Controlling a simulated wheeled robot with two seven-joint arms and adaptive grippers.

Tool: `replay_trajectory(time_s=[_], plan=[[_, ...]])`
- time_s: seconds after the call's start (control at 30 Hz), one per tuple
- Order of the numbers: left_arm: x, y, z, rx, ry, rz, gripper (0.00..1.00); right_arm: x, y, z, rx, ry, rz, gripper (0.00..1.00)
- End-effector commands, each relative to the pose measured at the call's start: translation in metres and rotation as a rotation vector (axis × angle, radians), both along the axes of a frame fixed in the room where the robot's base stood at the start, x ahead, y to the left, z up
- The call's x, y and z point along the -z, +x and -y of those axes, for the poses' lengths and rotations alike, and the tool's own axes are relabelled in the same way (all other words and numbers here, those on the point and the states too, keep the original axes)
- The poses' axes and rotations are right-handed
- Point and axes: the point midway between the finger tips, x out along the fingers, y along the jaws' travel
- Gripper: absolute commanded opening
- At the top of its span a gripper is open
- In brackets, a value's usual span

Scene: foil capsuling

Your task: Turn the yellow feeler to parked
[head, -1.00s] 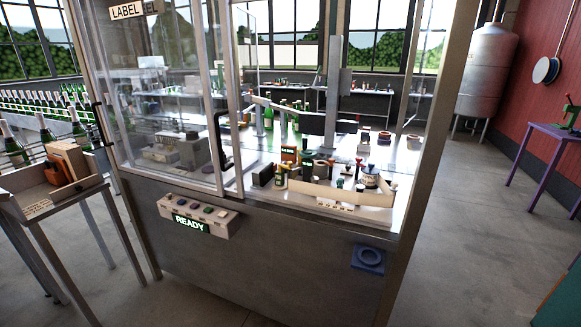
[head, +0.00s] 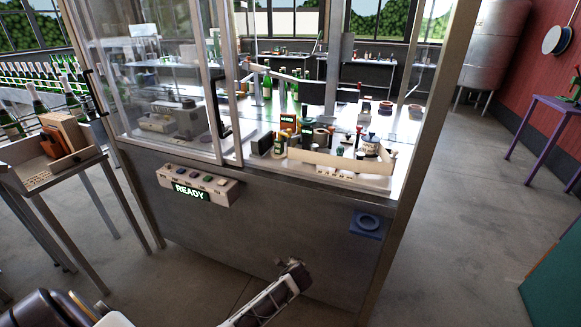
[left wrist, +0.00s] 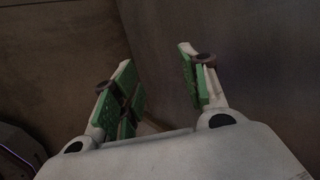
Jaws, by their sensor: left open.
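I cannot pick out the yellow feeler in either view. The capsuling machine (head: 270,235) stands ahead, with a steel front, a clear sliding guard and an open bay on the right. My left gripper (left wrist: 157,62) is open and empty in the left wrist view, its green-padded fingers apart before a plain grey-brown surface. In the head view what appears to be the end of my left arm (head: 275,295) is low in front of the machine's front panel, well below the bay. My right gripper is not in view.
A button box (head: 198,184) with a lit READY sign is on the front panel. A pale tray (head: 335,172) of small items sits in the bay. A side table (head: 50,178) stands left. The floor at right is clear.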

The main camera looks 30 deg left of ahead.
Motion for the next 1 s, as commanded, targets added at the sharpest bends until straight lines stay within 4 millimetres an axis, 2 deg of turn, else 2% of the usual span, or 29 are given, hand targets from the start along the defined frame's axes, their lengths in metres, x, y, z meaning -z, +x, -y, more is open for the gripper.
replay_trajectory(time_s=[0.03,0.1,0.4,0.5,0.67,1.0], plan=[[-0.025,0.013,0.000,0.019,0.036,0.020,0.44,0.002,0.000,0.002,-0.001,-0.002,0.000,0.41],[-0.055,0.025,-0.001,0.042,0.090,0.035,0.44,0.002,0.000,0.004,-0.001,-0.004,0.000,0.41],[-0.172,0.059,-0.008,0.113,0.302,0.084,0.44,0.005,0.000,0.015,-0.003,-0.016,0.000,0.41],[-0.201,0.069,-0.011,0.137,0.378,0.089,0.44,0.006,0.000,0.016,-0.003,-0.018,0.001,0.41],[-0.239,0.085,-0.018,0.177,0.502,0.088,0.44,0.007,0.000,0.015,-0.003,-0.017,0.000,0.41],[-0.318,0.134,-0.039,0.272,0.845,0.035,0.44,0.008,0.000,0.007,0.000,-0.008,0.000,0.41]])
